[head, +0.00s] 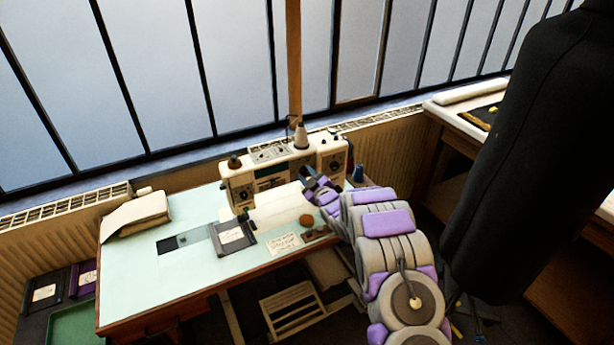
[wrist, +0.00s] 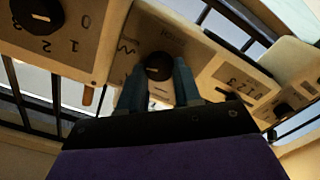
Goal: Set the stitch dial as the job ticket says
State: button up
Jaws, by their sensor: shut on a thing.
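The white sewing machine (head: 243,186) stands at the back of the pale green table (head: 145,275). In the wrist view, a round black dial (wrist: 158,64) on its cream panel has a short pale mark on its face. A zigzag sign shows beside it, and a printed label near it is too blurred to read surely. My gripper (wrist: 158,82) has its two blue-grey fingers on either side of this dial and is shut on it. In the head view my gripper (head: 309,181) is at the machine's front right, hiding the dial. A paper ticket (head: 283,243) lies on the table; its writing is too small to read.
Another black dial with numbers (wrist: 40,12) is at the wrist view's upper left, and a smaller one (wrist: 283,109) at the right. A thread cone (head: 301,137) stands on the machine. A large dark garment form (head: 530,140) stands to the right of my arm.

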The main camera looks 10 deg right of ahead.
jog(key=shift+r+m+p, duration=0.1)
jog(key=shift+m+p, duration=1.1)
jog(key=shift+p, duration=0.7)
jog(key=shift+m+p, duration=0.4)
jog(key=o, duration=1.1)
jog(key=shift+c, duration=0.2)
jog(key=shift+s, duration=0.1)
jog(key=p+v, duration=0.2)
jog(key=v, duration=1.5)
jog(key=shift+d, duration=0.1)
